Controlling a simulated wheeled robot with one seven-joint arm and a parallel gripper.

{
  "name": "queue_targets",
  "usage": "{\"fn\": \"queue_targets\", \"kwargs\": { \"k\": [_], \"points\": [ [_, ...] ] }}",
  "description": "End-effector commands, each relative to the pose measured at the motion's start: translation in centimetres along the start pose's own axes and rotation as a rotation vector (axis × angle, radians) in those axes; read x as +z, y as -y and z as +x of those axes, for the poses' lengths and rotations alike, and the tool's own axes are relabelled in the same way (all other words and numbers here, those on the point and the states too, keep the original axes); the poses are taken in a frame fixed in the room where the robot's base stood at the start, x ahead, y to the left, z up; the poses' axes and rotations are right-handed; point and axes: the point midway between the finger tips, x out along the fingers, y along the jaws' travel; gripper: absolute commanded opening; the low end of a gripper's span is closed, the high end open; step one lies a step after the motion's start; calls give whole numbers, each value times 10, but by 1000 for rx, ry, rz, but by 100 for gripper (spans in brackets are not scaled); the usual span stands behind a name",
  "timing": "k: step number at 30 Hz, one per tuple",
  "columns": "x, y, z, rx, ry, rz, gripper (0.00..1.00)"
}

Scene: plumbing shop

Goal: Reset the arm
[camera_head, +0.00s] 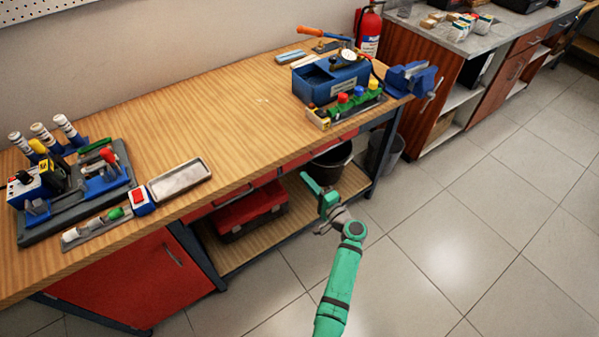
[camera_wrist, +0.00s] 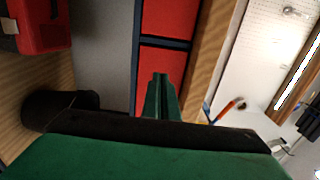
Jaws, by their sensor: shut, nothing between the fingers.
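My green arm reaches up from the bottom of the head view, in front of the wooden workbench (camera_head: 215,115). My gripper (camera_head: 306,178) is beside the bench's front edge, over the open lower shelf area, and apart from the bench top. In the wrist view the fingers (camera_wrist: 160,78) are together with nothing between them. They point toward red drawer fronts (camera_wrist: 163,65) under the bench top.
A blue toolbox (camera_head: 333,80), a vise (camera_head: 411,77) and a tool tray (camera_head: 75,205) stand on the bench. A red toolbox (camera_head: 250,208) and black bucket (camera_head: 330,163) are below. The tiled floor (camera_head: 440,240) at right is clear.

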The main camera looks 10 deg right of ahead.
Motion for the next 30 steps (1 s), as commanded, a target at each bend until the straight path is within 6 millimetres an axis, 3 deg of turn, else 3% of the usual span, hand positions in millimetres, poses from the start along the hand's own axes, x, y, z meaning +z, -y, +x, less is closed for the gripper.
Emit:
{"fn": "queue_targets", "kwargs": {
  "k": [6,10,23,26,30],
  "points": [
    [-1,0,-45,0,-3,1,0],
    [-3,0,-64,0,-6,1,0],
    [-2,-2,-78,3,-6,0,0],
    [10,-15,-80,34,-10,-10,0],
    [43,-57,-95,143,-37,-56,0]
  ]
}}
